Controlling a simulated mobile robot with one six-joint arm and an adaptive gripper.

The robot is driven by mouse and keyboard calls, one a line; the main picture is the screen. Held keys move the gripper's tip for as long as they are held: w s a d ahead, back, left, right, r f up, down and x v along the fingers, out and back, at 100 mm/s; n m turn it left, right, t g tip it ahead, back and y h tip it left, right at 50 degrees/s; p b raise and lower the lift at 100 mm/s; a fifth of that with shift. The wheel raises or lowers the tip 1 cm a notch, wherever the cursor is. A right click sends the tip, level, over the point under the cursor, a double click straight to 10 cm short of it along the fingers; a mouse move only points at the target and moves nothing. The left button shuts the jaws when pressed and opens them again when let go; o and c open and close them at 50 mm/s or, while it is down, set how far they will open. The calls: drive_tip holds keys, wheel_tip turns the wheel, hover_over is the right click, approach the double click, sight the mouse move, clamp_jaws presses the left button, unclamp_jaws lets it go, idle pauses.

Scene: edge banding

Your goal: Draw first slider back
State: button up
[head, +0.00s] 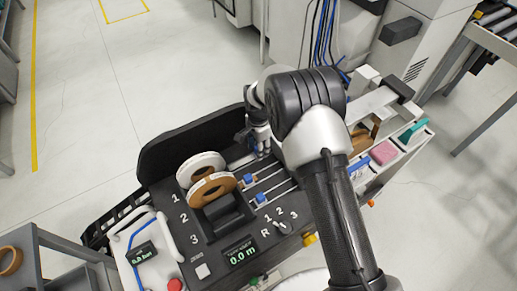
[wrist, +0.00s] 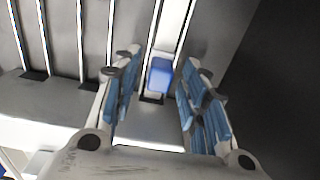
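A blue slider knob (wrist: 160,75) sits on a pale rail at the far side of the panel. My gripper (wrist: 160,62) is open around it, with one blue-padded finger on each side and a visible gap to each. In the head view my gripper (head: 259,147) points down at the upper end of the slider rows and hides this knob. Two other blue slider knobs show there, a middle one (head: 248,179) and a nearer one (head: 260,197), on parallel rails of the black control panel (head: 215,236).
A white-and-brown tape reel (head: 212,189) stands on the panel left of the sliders, with another reel (head: 201,164) behind it. A black guard (head: 185,140) rises behind. Pink and blue blocks (head: 383,152) lie in a tray at right. A grey cart (head: 60,262) stands lower left.

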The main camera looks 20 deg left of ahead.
drive_tip(key=shift+f, duration=0.25)
drive_tip(key=shift+c, duration=0.6)
clamp_jaws()
